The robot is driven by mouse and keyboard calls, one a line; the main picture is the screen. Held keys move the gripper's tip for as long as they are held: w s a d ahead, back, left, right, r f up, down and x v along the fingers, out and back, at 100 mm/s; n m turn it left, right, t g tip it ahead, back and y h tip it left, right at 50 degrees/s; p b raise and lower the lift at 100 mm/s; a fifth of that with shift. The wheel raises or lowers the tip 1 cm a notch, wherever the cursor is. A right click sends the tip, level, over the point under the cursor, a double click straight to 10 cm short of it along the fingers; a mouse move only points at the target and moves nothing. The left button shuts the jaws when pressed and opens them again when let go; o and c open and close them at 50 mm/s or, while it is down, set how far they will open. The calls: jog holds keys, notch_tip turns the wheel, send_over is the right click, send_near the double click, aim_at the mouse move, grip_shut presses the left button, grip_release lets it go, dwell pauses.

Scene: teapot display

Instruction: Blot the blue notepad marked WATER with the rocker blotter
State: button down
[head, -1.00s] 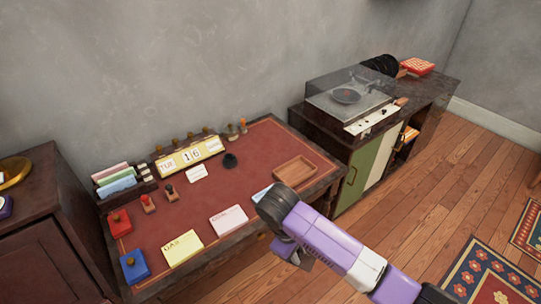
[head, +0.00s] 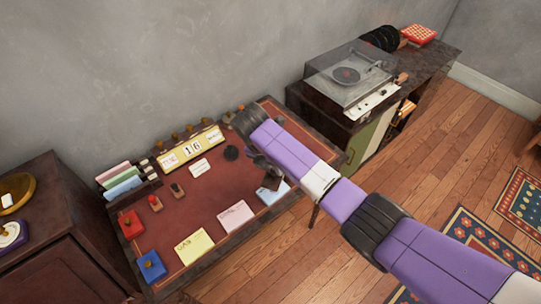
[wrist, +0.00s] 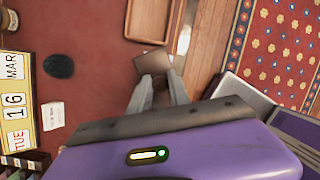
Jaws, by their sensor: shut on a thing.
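The light blue notepad (head: 279,193) lies at the front right of the red desk top in the head view, partly covered by my gripper; its marking cannot be read. My gripper (head: 270,174) is over it, shut on a brown piece that I take for the rocker blotter (head: 271,183). In the wrist view my gripper (wrist: 160,82) points at the desk with the brown blotter (wrist: 150,66) between its fingertips. Whether the blotter touches the pad, I cannot tell.
Pink (head: 236,216) and yellow (head: 194,246) notepads lie to the left along the front edge. Red (head: 130,224) and blue (head: 151,266) boxes stand at the left. A calendar (head: 191,148) stands at the back. A wooden tray (wrist: 149,20) shows in the wrist view.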

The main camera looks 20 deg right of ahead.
aim_at(269, 181)
jog(key=shift+w, duration=0.25)
notch_tip(269, 181, down, 6)
jog(key=b, duration=0.6)
jog(key=shift+f, duration=0.4)
dwell(1.0)
jog(key=shift+w+d+n+g+b, duration=0.2)
jog(key=shift+n+g+b, duration=0.1)
jog(key=shift+b, duration=0.3)
jog(key=shift+w+d+g+y+b, duration=0.3)
jog(key=shift+g+y+b, duration=0.3)
jog(key=shift+b, duration=0.45)
jog(key=shift+s+a+t+h+p, duration=0.6)
jog(key=shift+t+p, duration=0.3)
jog(key=shift+p, duration=1.6)
jog(key=shift+s+a+r+t+h+p, duration=0.1)
jog(key=shift+s+a+t+h+p, duration=0.15)
jog(key=shift+t+h+p, duration=0.4)
jog(key=shift+s+a+t+h+p, duration=0.15)
jog(key=shift+s+t+p, duration=0.2)
jog(key=shift+p, duration=0.6)
